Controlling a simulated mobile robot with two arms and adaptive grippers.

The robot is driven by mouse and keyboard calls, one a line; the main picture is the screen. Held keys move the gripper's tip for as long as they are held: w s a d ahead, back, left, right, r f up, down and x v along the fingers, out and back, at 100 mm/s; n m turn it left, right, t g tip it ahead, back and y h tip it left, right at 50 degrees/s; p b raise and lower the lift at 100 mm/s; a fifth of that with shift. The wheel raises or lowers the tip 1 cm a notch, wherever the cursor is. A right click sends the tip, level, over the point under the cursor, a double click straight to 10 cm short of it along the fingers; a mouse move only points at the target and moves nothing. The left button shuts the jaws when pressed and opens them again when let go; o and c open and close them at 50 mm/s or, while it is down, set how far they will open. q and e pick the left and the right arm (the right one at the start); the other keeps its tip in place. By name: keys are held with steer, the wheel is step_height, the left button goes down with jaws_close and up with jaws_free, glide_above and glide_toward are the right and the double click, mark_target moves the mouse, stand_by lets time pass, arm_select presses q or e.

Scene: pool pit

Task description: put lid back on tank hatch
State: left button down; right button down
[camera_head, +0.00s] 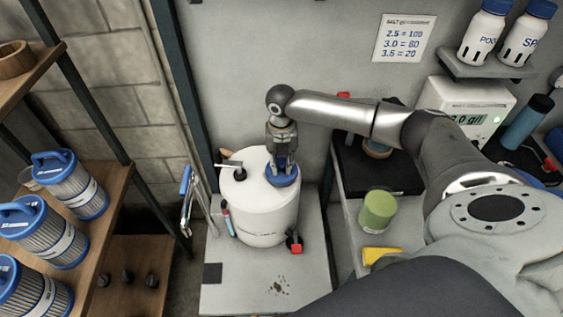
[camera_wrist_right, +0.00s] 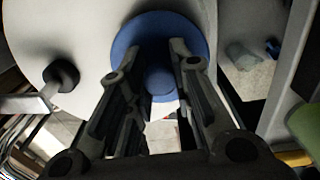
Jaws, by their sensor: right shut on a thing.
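The white cylindrical tank (camera_head: 262,217) stands on a pale bench in the head view. The blue round lid (camera_head: 283,180) is at the right side of the tank's top. In the right wrist view the lid (camera_wrist_right: 140,40) shows as a blue disc with a knob in its middle, over the white tank top (camera_wrist_right: 60,30). My right gripper (camera_head: 282,166) points down from above and is shut on the lid's knob. The hatch opening is hidden beneath the lid. I cannot tell whether the lid is seated or slightly above it. My left gripper is not in view.
A black fitting with a pale handle (camera_head: 236,166) stands on the tank's top left. A red valve (camera_head: 294,241) is at its lower right. A green cup (camera_head: 377,211) and yellow item (camera_head: 380,255) are on the right bench. Blue-capped filter cartridges (camera_head: 66,180) fill the left shelf.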

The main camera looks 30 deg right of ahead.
steer(key=shift+p, duration=0.35)
stand_by(0.6)
steer(key=c, duration=1.2)
jaws_free()
steer(key=o, duration=0.5)
steer(key=shift+r, duration=0.15)
steer(key=shift+r+p, duration=3.4)
steer(key=shift+p, duration=0.25)
